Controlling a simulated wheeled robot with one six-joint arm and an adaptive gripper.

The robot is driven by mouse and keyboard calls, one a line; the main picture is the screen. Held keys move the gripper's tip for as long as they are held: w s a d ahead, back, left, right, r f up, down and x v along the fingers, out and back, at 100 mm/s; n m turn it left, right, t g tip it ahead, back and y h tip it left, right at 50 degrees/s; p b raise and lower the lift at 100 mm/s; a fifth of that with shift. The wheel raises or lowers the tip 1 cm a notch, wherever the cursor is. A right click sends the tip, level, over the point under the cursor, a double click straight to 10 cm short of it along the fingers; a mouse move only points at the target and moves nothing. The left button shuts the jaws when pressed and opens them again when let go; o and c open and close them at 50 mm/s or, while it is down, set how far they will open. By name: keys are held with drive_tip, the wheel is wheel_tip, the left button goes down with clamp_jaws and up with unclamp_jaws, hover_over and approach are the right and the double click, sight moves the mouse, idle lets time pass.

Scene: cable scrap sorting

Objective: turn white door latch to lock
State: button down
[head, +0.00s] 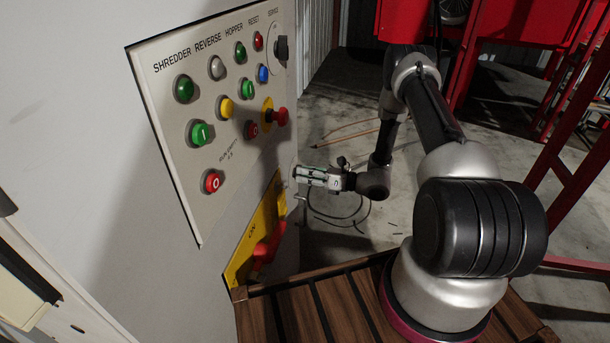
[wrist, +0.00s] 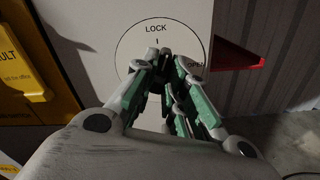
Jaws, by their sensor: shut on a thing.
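In the wrist view, a round marked dial (wrist: 128,45) on a pale panel carries the word LOCK at its top with a tick below it. A second word at its right is partly covered by my finger. My gripper (wrist: 160,62) is over the middle of the dial with its fingertips close together, shut on the white door latch. The fingers hide most of the latch, so I cannot tell its exact angle. In the head view, my gripper (head: 300,175) reaches the right edge of the cabinet, and the latch cannot be made out there.
The control panel (head: 168,62) with several coloured buttons is above and left of my gripper. A yellow plate (head: 240,260) with a red handle (head: 268,245) is below. In the wrist view, a yellow box (wrist: 20,65) is left and a red pointed part (wrist: 232,55) right of the dial.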

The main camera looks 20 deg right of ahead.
drive_tip(key=shift+n, duration=1.2)
drive_tip(key=c, duration=2.2)
unclamp_jaws()
drive_tip(key=shift+n, duration=1.1)
drive_tip(key=o, duration=0.8)
drive_tip(key=shift+o, duration=0.2)
drive_tip(key=v, duration=0.7)
drive_tip(key=shift+d, duration=0.1)
